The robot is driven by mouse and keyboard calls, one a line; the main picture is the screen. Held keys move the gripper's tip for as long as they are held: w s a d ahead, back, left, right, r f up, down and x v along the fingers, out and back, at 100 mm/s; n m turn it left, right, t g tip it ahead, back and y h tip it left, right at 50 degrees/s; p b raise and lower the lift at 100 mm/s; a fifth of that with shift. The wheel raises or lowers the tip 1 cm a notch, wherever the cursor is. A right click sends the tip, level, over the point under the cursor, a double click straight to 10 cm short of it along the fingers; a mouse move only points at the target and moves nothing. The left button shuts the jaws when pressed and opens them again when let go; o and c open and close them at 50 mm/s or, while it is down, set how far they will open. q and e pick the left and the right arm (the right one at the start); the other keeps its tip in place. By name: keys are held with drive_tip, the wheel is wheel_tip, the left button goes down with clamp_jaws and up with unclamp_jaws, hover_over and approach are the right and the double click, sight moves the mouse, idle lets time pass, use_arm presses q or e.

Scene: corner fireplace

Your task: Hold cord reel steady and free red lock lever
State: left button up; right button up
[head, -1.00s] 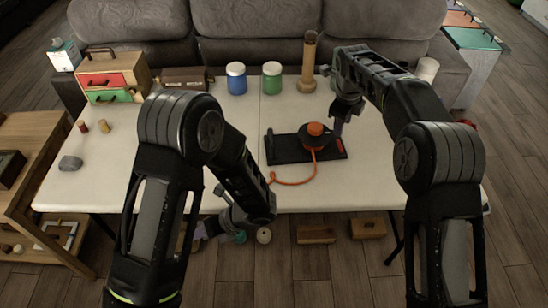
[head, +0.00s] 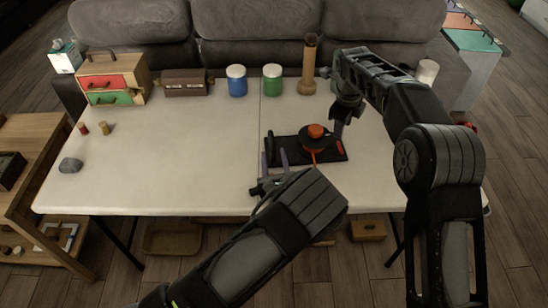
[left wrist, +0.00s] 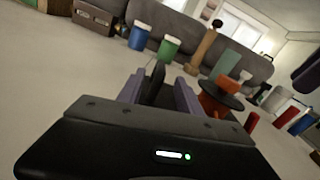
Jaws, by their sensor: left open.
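The cord reel (head: 314,143) is a black disc with an orange knob on a black base plate (head: 289,151). It also shows in the left wrist view (left wrist: 222,100), right of my fingers. The red lock lever (head: 340,147) is a small red piece on the plate's right end; a red upright piece (left wrist: 251,122) shows in the left wrist view. A black upright handle (head: 270,138) is at the plate's left end. My left gripper (head: 274,160) is open at the plate's front left, its purple fingers (left wrist: 159,93) either side of the handle in its view. My right gripper (head: 338,130) hangs close beside the reel's right; its finger gap is unclear.
A blue-banded jar (head: 237,82), a green jar (head: 272,80) and a wooden post (head: 308,66) stand at the table's back. A drawer box (head: 110,80) is at the back left. The table's (head: 175,150) middle left is clear.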

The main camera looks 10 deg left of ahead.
sight(272, 145)
use_arm(q)
drive_tip(key=shift+w, duration=0.1)
idle(0.3)
drive_tip(key=shift+x, duration=3.9)
clamp_jaws()
